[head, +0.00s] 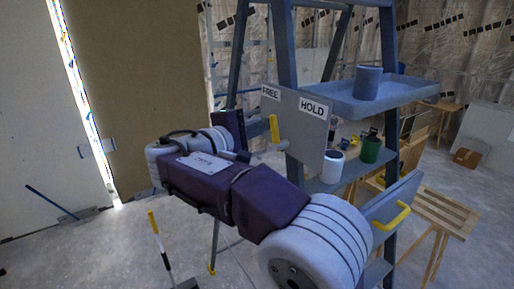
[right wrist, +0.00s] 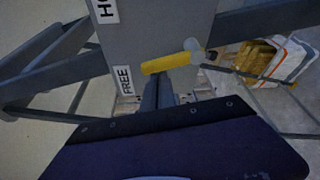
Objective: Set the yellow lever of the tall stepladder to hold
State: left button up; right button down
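The tall blue-grey stepladder (head: 288,55) carries a grey plate (head: 308,135) with a FREE label (head: 270,92) at its left and a HOLD label (head: 312,107) at its right. The yellow lever (head: 274,129) stands up from its grey pivot, its free end towards FREE. In the right wrist view the lever (right wrist: 168,63) ends near the FREE label (right wrist: 123,80). My right gripper (right wrist: 160,82) looks shut and empty, its tips close by the lever; I cannot tell whether they touch. My left gripper is out of view.
A blue tray (head: 405,93) on the ladder holds a blue cup (head: 368,82). A white pot (head: 332,167) and a green can (head: 370,149) stand on a lower shelf. A wooden trestle (head: 440,215) is at the right. The floor at the left is mostly clear.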

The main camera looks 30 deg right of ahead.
aim_at(274, 131)
jog(key=s+m+h+b, duration=0.1)
jog(key=m+b, duration=0.1)
jog(key=b, duration=0.2)
jog(key=s+m+b, duration=0.2)
jog(key=m+b, duration=0.1)
jog(key=b, duration=0.2)
jog(key=s+m+h+b, duration=0.1)
jog(key=m+b, duration=0.2)
jog(key=b, duration=0.2)
jog(key=shift+s+d+h, duration=0.15)
jog(key=shift+d+h, duration=0.05)
jog(key=shift+h, duration=0.1)
jog(key=shift+s+m+h+b, duration=0.3)
jog(key=shift+m+b, duration=0.8)
jog(key=shift+b, duration=0.15)
jog(key=shift+r, duration=0.1)
jog(key=shift+r, duration=0.1)
